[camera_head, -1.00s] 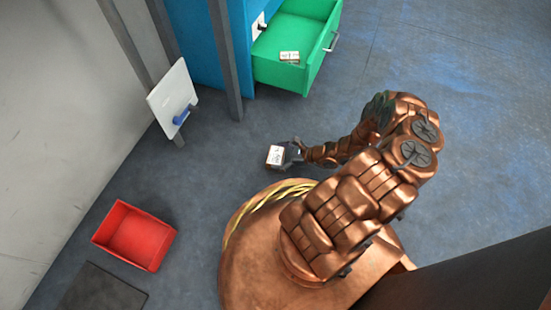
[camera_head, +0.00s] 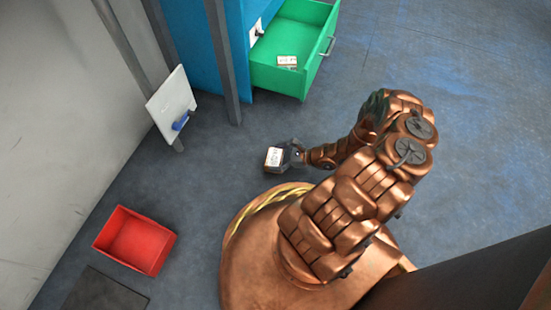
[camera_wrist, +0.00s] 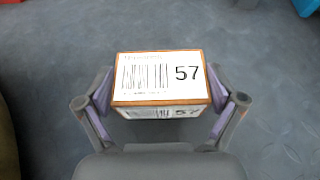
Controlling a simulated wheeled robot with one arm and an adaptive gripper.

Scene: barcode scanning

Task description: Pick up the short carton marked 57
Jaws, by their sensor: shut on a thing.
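The short carton marked 57 (camera_wrist: 158,78) has a white label with a barcode on its top and another on its near side, with orange-brown edges. My gripper (camera_wrist: 160,105) is shut on it, one finger against its left side and one against its right. In the head view the carton (camera_head: 274,157) is at the tip of my gripper (camera_head: 284,156), over the grey floor. I cannot tell how high it is above the floor.
A green open drawer (camera_head: 268,78) with another small labelled carton (camera_head: 287,62) in it is at the top. A white panel with a blue device (camera_head: 181,121) stands at the left. A red bin (camera_head: 120,257) and a dark mat (camera_head: 100,296) are at lower left. Floor between is clear.

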